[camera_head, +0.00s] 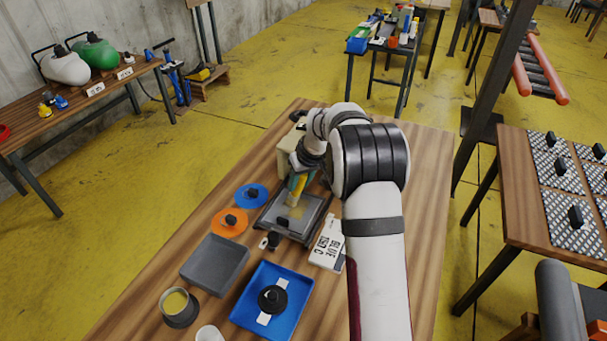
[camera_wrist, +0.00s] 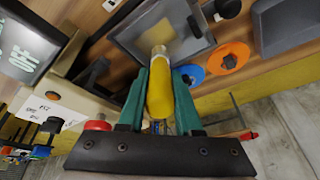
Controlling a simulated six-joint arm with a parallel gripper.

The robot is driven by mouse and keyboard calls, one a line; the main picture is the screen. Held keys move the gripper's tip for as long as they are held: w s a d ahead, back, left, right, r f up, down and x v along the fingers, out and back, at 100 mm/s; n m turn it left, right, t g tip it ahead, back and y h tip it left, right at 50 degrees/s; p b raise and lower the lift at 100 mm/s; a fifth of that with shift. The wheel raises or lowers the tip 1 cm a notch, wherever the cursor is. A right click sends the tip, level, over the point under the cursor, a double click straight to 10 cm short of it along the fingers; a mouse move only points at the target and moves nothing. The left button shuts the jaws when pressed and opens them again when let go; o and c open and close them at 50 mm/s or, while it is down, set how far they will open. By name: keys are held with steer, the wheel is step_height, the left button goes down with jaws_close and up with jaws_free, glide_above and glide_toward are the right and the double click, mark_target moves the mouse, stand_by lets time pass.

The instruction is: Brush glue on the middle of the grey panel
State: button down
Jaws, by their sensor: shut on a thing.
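The grey panel (camera_head: 280,224) lies in a dark frame in the middle of the table. It also shows at the top of the wrist view (camera_wrist: 197,46), with a pale tan patch (camera_wrist: 168,38) around its middle. My gripper (camera_head: 299,172) is over the far part of the panel. In the wrist view its green fingers (camera_wrist: 160,95) are shut on a brush with a yellow handle (camera_wrist: 160,98). The brush points down at the panel, its tip over the tan patch; I cannot tell whether it touches. The glue cup (camera_head: 177,303), with yellow content, stands at the table's near left.
A blue disc (camera_head: 251,195) and an orange disc (camera_head: 229,222) lie left of the panel. A grey tray (camera_head: 203,271), a blue tray (camera_head: 247,313) and a white cup (camera_head: 209,334) are nearer. A lettered card (camera_head: 326,244) lies right of the panel. A beige box (camera_head: 288,158) stands beyond.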

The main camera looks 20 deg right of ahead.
steer(key=shift+s+a, duration=0.95)
steer(key=shift+s, duration=1.05)
steer(key=shift+w+d, duration=2.7)
steer(key=shift+d, duration=0.05)
step_height(320, 180, up, 8)
